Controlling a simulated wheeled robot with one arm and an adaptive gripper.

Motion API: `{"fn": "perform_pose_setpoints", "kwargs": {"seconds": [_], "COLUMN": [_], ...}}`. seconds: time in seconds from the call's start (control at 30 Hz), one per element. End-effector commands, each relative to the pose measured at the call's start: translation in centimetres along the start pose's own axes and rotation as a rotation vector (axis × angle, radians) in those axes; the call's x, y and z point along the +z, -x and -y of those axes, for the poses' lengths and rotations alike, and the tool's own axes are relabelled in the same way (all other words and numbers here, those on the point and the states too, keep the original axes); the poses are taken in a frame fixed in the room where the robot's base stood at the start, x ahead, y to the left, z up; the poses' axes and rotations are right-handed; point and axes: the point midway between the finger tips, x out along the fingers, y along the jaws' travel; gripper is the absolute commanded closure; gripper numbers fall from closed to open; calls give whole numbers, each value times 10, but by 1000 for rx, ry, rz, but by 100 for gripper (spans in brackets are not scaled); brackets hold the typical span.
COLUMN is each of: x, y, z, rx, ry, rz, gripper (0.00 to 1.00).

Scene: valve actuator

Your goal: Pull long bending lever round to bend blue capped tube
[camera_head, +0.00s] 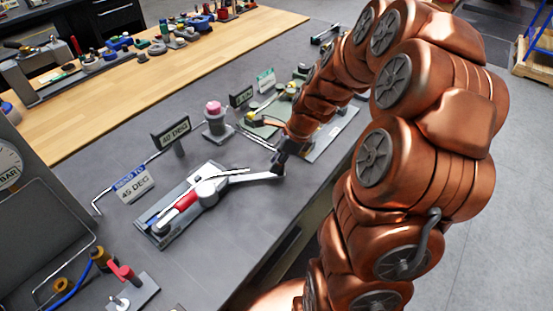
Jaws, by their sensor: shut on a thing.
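The tube bender (165,228) stands on the grey bench, with a red part (185,200) along its grey base and a round white pivot hub (206,191). A long pale bending lever (245,178) runs from the hub to the right. My gripper (280,170) is shut on the lever's far right end, near the bench's front edge. A thin dark rod (228,172), perhaps the tube, lies just behind the lever. I cannot make out a blue cap on it. The fingertips are small and partly hidden by my wrist.
A "bend to 45 deg" sign (132,184) and a "45 deg" sign (171,134) stand behind the bender. A pink-topped fitting (214,118) stands behind the lever. A red-handled valve (125,275) is at front left.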

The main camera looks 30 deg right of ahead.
Motion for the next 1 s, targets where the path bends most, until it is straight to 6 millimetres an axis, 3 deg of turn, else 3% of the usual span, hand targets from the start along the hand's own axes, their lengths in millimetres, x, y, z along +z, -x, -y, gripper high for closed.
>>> {"fn": "perform_pose_setpoints", "kwargs": {"seconds": [0.33, 0.37, 0.6, 1.0], "x": [1, 1, 0, 0], "y": [0, 0, 0, 6], "z": [-1, -1, -1, 0], "rx": [1, 1, 1, 0], "ry": [-3, -3, -3, -3], "rz": [3, 3, 2, 1], "gripper": [100, 73, 49, 49]}}
